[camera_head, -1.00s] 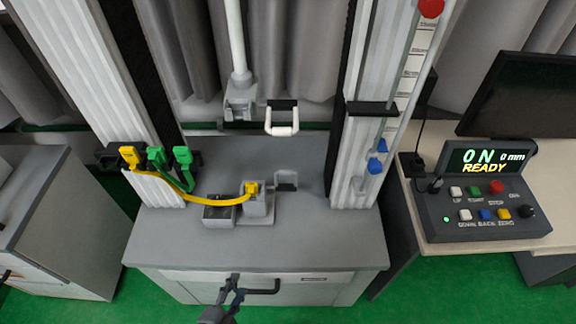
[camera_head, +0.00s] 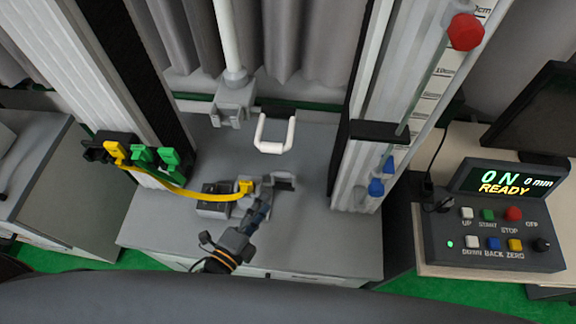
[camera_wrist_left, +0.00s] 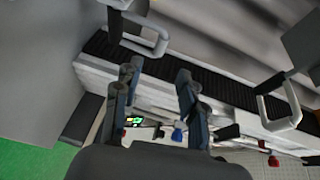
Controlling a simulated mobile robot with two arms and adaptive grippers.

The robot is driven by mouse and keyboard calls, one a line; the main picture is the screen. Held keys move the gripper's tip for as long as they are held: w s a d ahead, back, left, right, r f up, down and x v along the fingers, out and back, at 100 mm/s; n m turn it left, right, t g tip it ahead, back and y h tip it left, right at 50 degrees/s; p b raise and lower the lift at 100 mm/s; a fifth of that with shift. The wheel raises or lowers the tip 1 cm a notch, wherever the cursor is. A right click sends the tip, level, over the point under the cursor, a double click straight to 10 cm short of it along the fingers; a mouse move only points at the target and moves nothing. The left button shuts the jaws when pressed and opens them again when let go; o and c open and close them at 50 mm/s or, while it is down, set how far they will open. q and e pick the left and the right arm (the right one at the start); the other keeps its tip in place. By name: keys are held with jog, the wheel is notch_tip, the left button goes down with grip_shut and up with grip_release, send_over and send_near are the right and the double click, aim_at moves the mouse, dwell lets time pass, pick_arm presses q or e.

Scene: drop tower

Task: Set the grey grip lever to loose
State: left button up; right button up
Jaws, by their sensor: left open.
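In the head view, a grey U-shaped lever (camera_head: 285,182) sits on the right of the lower clamp block (camera_head: 245,188) on the bench. A paler U-shaped lever (camera_head: 275,146) hangs at the upper clamp (camera_head: 234,103). Both loops look light grey in the wrist view: the lower one (camera_wrist_left: 158,45) lies beyond the fingertips, the upper one (camera_wrist_left: 278,122) to the right. My left gripper (camera_head: 263,203) is just in front of the lower clamp, partly covering it. In the wrist view its fingers (camera_wrist_left: 157,80) are apart with nothing between them. My right gripper is not in view.
A yellow cable (camera_head: 180,190) runs from the left column to the lower clamp. A control box (camera_head: 495,235) reading "ON 0 mm READY" stands on the right-hand desk. Pale columns flank the bench (camera_head: 320,235).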

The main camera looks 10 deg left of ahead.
aim_at(283, 175)
pick_arm(q)
jog(key=x, duration=0.3)
jog(key=p+x, duration=0.1)
jog(key=x, duration=0.1)
jog(key=shift+w+d+r, duration=0.1)
jog(key=shift+w+r, duration=0.15)
jog(key=p+x, duration=0.1)
jog(key=x, duration=0.4)
jog(key=shift+w+f, duration=0.15)
jog(key=shift+w, duration=0.05)
jog(key=shift+w+d, duration=0.1)
jog(key=shift+w, duration=0.25)
jog(key=shift+d+f, duration=0.1)
grip_shut()
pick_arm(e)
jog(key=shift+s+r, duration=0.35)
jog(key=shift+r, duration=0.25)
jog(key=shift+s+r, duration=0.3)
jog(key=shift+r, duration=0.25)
